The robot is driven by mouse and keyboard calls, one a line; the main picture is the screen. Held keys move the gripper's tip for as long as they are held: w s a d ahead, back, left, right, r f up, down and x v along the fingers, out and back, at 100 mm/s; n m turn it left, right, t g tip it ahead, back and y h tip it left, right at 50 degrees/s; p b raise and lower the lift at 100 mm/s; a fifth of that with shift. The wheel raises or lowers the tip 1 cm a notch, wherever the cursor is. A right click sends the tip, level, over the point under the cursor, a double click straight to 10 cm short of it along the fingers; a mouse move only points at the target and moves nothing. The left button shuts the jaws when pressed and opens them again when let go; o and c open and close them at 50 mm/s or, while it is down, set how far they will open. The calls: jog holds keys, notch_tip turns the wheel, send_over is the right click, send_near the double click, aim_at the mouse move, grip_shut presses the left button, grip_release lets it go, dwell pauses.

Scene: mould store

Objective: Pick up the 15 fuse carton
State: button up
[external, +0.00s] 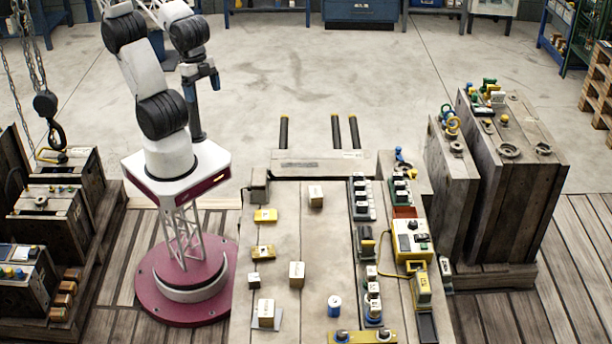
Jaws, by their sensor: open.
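Several small cartons stand on the wooden worktable, and their print is too small to read, so I cannot tell which is the 15 fuse carton. One tan carton (316,196) stands at the back middle. Another tan carton (297,274) stands nearer the middle, and a pale carton (266,313) stands at the front left. A small pale box (254,281) sits at the left edge. My gripper (203,88) is open and empty, raised high to the left behind the table, well apart from all the cartons.
A blue can (334,306) stands at the front. Switch blocks (362,198) and a yellow control box (411,240) crowd the right side. The table's middle is mostly clear. Tall wooden moulds (515,180) stand right.

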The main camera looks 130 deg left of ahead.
jog(key=c, duration=0.3)
dwell(0.5)
